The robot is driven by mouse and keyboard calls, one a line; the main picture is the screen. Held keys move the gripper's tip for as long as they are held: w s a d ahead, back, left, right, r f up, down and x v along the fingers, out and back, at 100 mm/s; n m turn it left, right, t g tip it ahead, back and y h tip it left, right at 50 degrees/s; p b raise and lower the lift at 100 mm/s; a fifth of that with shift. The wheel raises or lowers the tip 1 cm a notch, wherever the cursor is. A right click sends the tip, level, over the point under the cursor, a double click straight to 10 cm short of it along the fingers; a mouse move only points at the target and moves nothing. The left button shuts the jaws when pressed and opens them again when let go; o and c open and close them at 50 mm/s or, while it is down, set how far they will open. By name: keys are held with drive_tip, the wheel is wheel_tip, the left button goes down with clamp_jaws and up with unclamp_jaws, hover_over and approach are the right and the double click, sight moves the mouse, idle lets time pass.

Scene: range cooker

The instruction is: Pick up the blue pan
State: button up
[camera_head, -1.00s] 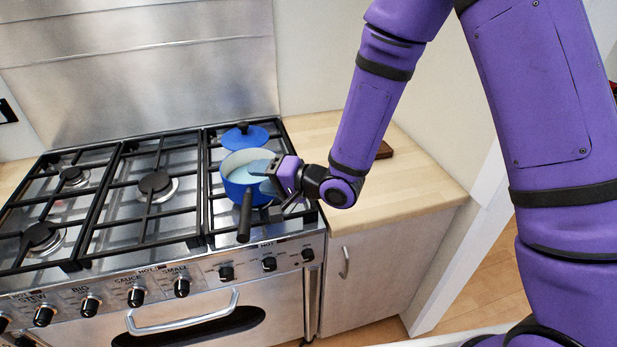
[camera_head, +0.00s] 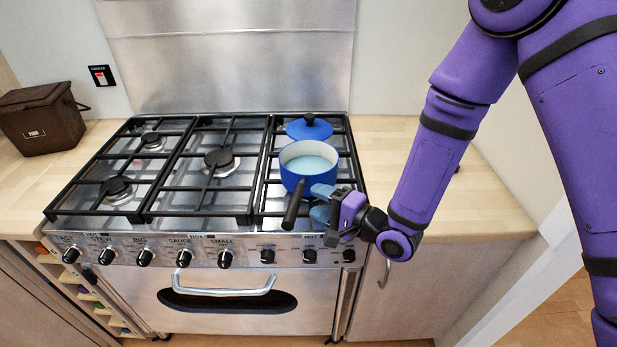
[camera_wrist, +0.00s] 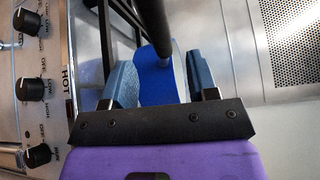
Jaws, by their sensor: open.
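The blue pan (camera_head: 302,178), with a pale inside and a black handle (camera_head: 295,203), stands on the right side of the hob. Its handle points toward the front edge. A blue lid (camera_head: 309,128) lies behind it on the grate. My gripper (camera_head: 322,204) is at the front right of the pan, beside the handle, and is open. In the wrist view, the two blue-grey fingertips (camera_wrist: 160,82) are apart, with the blue pan (camera_wrist: 157,88) showing beyond and between them. The dark handle (camera_wrist: 153,30) runs up from between them. I cannot tell whether a finger touches the pan.
The range cooker (camera_head: 222,255) has black grates, a row of knobs and an oven handle (camera_head: 223,288). A wooden counter (camera_head: 410,160) lies to its right, mostly clear. A brown bin (camera_head: 42,118) stands on the left counter. A steel backsplash rises behind.

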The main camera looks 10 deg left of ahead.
sight(299, 194)
drive_tip(key=shift+s+x, duration=0.2)
drive_tip(key=shift+x, duration=2.6)
drive_tip(key=shift+a+r, duration=0.1)
drive_tip(key=shift+r, duration=0.05)
clamp_jaws()
